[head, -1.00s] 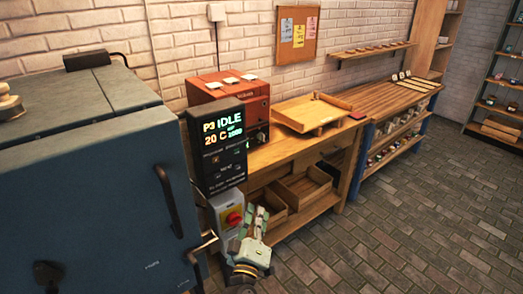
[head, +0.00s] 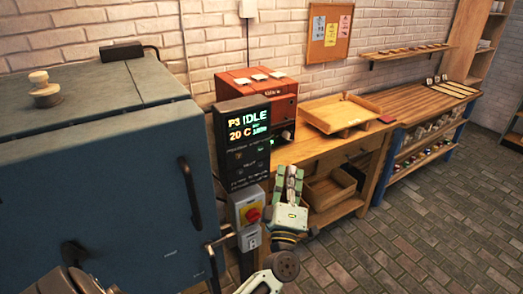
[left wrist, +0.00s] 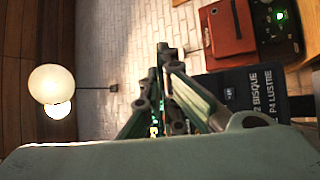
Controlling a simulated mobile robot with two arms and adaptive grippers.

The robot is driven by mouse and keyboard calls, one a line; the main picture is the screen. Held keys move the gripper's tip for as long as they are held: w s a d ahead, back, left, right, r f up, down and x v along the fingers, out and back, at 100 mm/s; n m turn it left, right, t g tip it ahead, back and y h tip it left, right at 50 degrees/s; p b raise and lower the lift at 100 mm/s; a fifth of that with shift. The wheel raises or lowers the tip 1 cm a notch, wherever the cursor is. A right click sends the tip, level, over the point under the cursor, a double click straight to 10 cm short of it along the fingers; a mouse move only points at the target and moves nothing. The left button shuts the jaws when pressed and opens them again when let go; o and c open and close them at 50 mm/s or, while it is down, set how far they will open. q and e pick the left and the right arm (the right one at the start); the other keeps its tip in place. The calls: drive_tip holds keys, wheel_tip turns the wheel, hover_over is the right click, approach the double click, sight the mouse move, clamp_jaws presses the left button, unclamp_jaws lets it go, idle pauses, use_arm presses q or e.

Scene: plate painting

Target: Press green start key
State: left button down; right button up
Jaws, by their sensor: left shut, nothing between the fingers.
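The black control panel (head: 242,145) stands beside the blue kiln in the head view. Its display reads P3 IDLE and 20 C. Rows of small keys and labels lie below the display; I cannot make out the green start key there. My left gripper (head: 291,172) is shut and empty, pointing up just right of the panel's lower part, apart from it in the picture. In the left wrist view the fingers (left wrist: 162,60) cross the middle, and part of the panel (left wrist: 250,88) shows with BISQUE and P4 LUSTRE lettering. My right gripper is not in view.
The blue kiln (head: 90,190) with door handles fills the left. A red knob on a yellow switch box (head: 240,209) sits below the panel. A red box (head: 262,97) and wooden tray (head: 335,117) stand on the bench behind. The brick floor at right is clear.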

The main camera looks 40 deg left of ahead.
sight(260, 149)
use_arm(q)
drive_tip(key=w+a+b, duration=0.1)
drive_tip(key=w+a, duration=0.2)
drive_tip(key=a, duration=0.4)
drive_tip(key=shift+a+b, duration=0.3)
drive_tip(key=shift+b, duration=0.05)
drive_tip(key=shift+w+a, duration=0.1)
drive_tip(key=shift+w, duration=0.05)
idle(1.0)
drive_tip(key=shift+w+a, duration=0.1)
drive_tip(key=shift+a, duration=0.15)
drive_tip(key=shift+w+a, duration=0.15)
drive_tip(key=shift+a, duration=0.25)
idle(0.6)
drive_tip(key=shift+d, duration=0.1)
drive_tip(key=shift+s+d, duration=0.35)
drive_tip(key=shift+d, duration=0.35)
